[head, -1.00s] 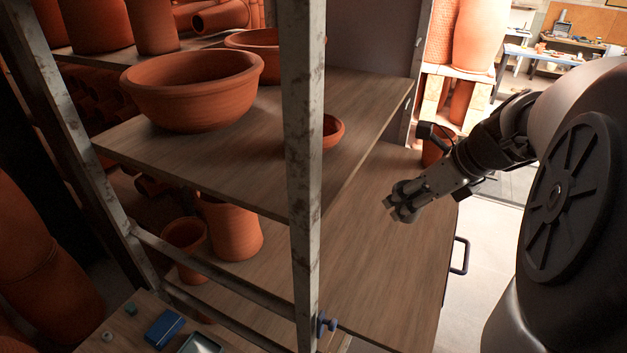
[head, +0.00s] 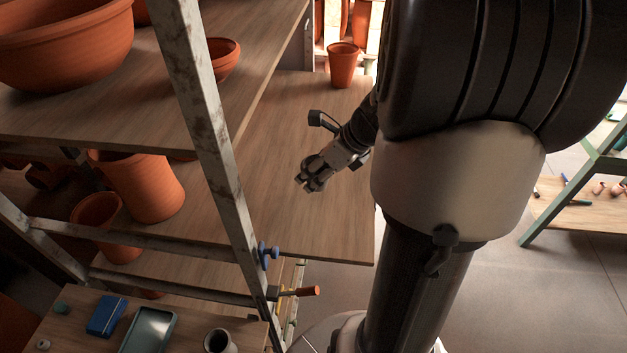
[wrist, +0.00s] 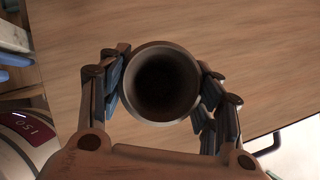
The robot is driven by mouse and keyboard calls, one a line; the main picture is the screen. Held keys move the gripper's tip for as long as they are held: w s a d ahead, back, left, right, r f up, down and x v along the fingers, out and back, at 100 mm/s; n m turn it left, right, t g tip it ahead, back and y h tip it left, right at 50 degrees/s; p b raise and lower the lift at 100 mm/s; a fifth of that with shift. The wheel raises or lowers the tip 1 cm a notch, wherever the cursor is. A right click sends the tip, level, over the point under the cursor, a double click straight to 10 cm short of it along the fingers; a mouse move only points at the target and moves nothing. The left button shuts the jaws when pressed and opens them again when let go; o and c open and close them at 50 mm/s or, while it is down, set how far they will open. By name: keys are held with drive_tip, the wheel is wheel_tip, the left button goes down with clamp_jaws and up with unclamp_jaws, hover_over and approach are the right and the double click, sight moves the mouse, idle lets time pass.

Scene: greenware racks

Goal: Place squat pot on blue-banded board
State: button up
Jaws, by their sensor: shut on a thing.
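My gripper (head: 308,184) hangs over the wide wooden board (head: 262,140) in the head view. In the wrist view my gripper (wrist: 163,95) is shut on a round pot (wrist: 160,50), one finger on each side of its wall. The pot's greyish-brown rim faces the camera and its inside is dark. Its height and base are hidden, so I cannot tell how squat it is. In the head view the pot is too small to make out. The wooden board lies under it in the wrist view (wrist: 230,30); I cannot tell the gap. I see no clear blue band on any board.
A rusty metal rack post (head: 205,110) stands left of my gripper. A small terracotta bowl (head: 222,60) sits on the upper shelf. A terracotta pot (head: 343,66) stands at the board's back. A blue-knobbed clamp (head: 268,254) is at the front. The board's middle is clear.

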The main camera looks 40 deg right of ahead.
drive_tip(key=shift+f+b, duration=0.65)
drive_tip(key=shift+f, duration=1.3)
drive_tip(key=shift+f, duration=0.1)
drive_tip(key=o, duration=1.2)
drive_tip(key=shift+c, duration=0.2)
drive_tip(key=shift+s+d+r, duration=0.1)
drive_tip(key=shift+s+r, duration=0.05)
drive_tip(key=shift+r, duration=0.35)
drive_tip(key=p+v, duration=0.3)
drive_tip(key=v, duration=0.8)
drive_tip(key=shift+r, duration=0.1)
